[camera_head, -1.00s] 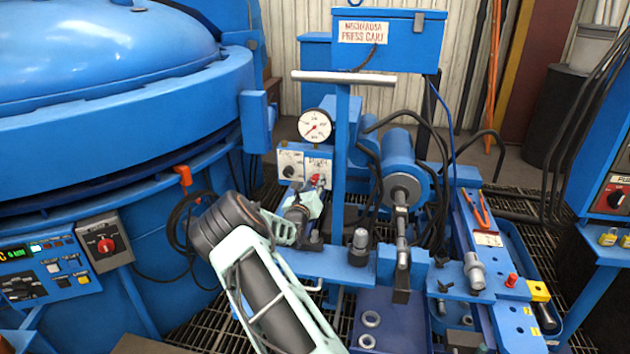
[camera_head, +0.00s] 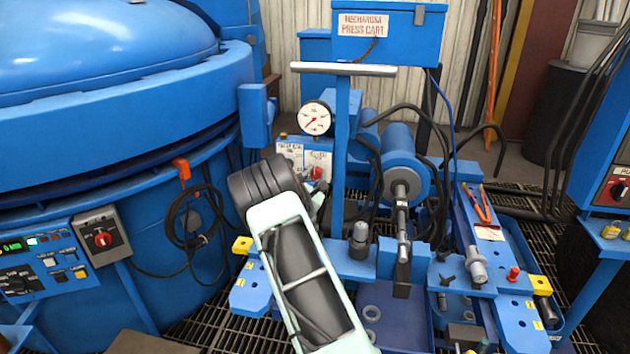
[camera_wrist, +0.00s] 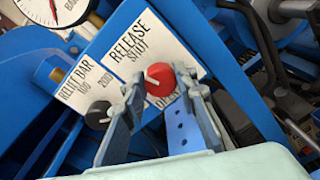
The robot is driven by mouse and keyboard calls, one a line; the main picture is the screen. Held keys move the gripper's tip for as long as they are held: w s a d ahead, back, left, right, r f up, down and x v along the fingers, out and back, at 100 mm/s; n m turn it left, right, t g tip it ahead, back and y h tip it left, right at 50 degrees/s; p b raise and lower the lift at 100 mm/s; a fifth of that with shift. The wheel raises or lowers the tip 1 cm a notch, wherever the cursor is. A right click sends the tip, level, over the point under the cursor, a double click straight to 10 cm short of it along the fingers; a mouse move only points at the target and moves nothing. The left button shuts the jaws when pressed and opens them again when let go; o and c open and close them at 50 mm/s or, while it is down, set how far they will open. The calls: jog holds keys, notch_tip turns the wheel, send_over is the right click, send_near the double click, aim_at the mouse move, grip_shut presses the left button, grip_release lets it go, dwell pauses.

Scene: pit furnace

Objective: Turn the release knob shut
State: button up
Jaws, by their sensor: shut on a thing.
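The red release knob (camera_wrist: 159,79) sits on a white plate (camera_wrist: 128,50) lettered RELEASE, SHUT and a partly covered word at the lower edge. A pale mark shows on the knob's left side. My gripper (camera_wrist: 160,84) has one finger on each side of the knob and is shut on it. In the head view the knob (camera_head: 317,172) shows as a small red spot below the gauge. There my wrist and arm hide most of the gripper (camera_head: 319,190).
A black relief knob (camera_wrist: 98,115) sits close to my left finger. The pressure gauge (camera_head: 315,118) is above the panel. The press cylinder (camera_head: 398,150) and hoses stand to the right, and the large blue furnace (camera_head: 110,90) fills the left.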

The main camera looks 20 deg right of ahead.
jog(key=shift+f+m+b, duration=0.15)
jog(key=shift+m+b, duration=1.05)
jog(key=shift+m, duration=0.3)
jog(key=o, duration=1.2)
jog(key=shift+c, duration=0.2)
jog(key=shift+s+a, duration=0.1)
jog(key=v, duration=1.1)
jog(key=shift+s, duration=0.4)
jog(key=shift+a, duration=0.15)
